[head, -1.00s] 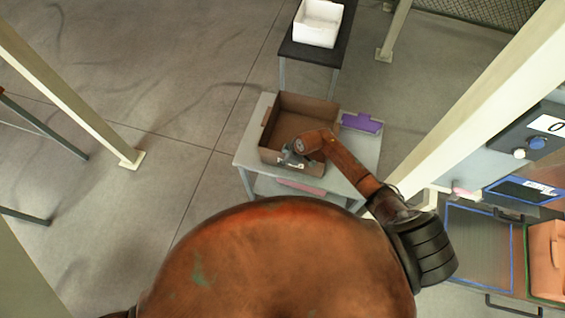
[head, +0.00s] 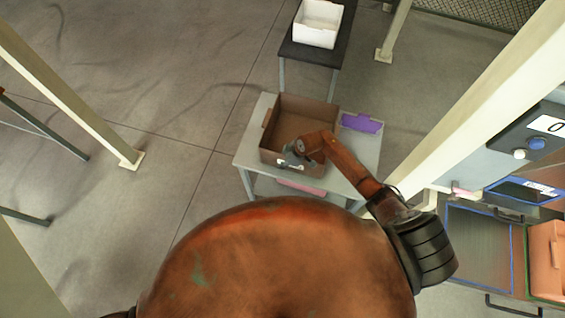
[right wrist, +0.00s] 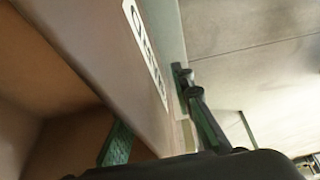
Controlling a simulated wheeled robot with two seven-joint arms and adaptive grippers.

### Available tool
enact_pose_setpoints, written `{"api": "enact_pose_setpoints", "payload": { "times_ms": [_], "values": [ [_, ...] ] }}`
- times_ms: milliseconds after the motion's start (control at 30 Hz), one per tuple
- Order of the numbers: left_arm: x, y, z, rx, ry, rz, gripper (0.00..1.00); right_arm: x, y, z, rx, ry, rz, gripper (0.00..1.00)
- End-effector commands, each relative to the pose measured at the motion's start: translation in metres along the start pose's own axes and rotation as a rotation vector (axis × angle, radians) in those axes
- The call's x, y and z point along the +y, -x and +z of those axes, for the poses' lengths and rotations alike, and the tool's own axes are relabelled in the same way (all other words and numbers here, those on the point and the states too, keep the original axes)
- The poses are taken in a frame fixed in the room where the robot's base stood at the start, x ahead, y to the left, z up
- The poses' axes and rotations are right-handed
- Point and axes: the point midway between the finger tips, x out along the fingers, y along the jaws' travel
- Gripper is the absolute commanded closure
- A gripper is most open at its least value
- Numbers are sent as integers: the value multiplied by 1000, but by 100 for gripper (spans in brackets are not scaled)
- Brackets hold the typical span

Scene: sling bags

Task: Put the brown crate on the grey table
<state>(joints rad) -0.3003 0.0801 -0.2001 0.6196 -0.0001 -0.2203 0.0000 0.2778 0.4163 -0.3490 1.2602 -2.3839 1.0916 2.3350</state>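The brown crate (head: 270,143) stands upright on the grey table (head: 247,150) in the head view. My right gripper (head: 291,158) is at the crate's near wall, by its white label. In the right wrist view the crate wall (right wrist: 95,60) runs between the fingers of this gripper (right wrist: 152,106). One green finger is on the inner side of the wall, and the other is outside it. The outer finger looks apart from the wall, so the gripper is open around it. The crate looks empty where I can see in. My left gripper is out of view.
A purple item (head: 361,123) lies on the table right of the crate. A pinkish item (head: 301,188) is on a lower shelf. A dark table (head: 316,53) with a white bin (head: 318,24) stands behind. A pale post (head: 470,100) rises at the right.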

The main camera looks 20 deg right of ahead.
Motion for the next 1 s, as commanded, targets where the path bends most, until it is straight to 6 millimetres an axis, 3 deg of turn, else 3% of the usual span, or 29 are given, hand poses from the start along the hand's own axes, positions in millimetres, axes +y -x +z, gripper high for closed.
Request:
{"api": "enact_pose_setpoints", "payload": {
  "times_ms": [500, 700, 1000],
  "values": [
    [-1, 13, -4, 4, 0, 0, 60, 1, 97, 0, 0, 2, 2, 78],
    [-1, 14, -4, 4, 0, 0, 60, 0, 111, 0, -1, 0, 0, 78],
    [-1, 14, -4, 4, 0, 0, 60, 0, 112, 0, -1, 0, 0, 78]
  ]
}}
